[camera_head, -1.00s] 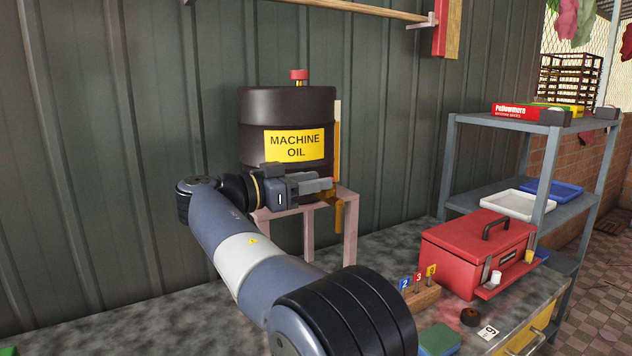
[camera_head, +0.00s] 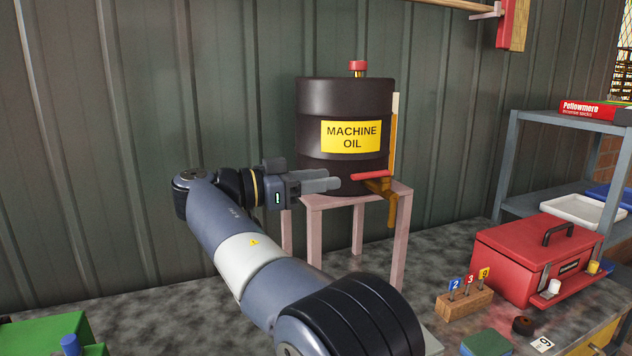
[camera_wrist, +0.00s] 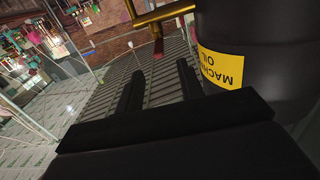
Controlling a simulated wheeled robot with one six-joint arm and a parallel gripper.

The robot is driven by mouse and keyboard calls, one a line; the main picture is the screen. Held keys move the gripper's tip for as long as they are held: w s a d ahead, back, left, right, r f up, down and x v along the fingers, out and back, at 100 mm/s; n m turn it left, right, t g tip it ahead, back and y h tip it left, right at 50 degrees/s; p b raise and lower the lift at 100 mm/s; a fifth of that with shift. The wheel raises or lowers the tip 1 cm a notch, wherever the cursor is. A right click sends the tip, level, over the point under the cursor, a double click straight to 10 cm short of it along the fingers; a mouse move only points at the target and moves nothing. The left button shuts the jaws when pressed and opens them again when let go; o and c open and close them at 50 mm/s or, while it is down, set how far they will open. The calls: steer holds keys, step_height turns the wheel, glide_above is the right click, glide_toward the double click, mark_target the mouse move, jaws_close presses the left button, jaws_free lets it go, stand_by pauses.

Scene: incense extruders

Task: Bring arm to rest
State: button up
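My gripper (camera_head: 338,183) is level in front of the drum's lower left side, pointing right. In the wrist view its two dark fingers (camera_wrist: 160,88) stand apart with nothing between them. The black machine oil drum (camera_head: 345,105) stands upright on a pink stand (camera_head: 400,230); it also shows at the right of the wrist view (camera_wrist: 265,50). Its brass tap (camera_head: 390,205) has a red handle (camera_head: 370,176), just right of my fingertips in the head view. The tap also shows beyond the fingers in the wrist view (camera_wrist: 165,14). No contact with my gripper is visible.
A red toolbox (camera_head: 515,265) and a wooden block with numbered tags (camera_head: 466,303) sit on the bench at right. A grey shelf (camera_head: 510,165) stands behind. A green box (camera_head: 40,335) is at lower left. The corrugated wall (camera_head: 120,120) is close behind my arm.

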mark_target(373, 172)
steer(key=x, duration=1.1)
steer(key=shift+s, duration=0.1)
steer(key=shift+a, duration=0.1)
steer(key=v, duration=1.1)
steer(key=x, duration=1.1)
steer(key=shift+s+n+t+y+b, duration=0.3)
steer(key=shift+n+t, duration=0.3)
steer(key=shift+t, duration=0.3)
steer(key=shift+n+t+y, duration=0.3)
steer(key=shift+n+t, duration=0.1)
steer(key=shift+t, duration=0.2)
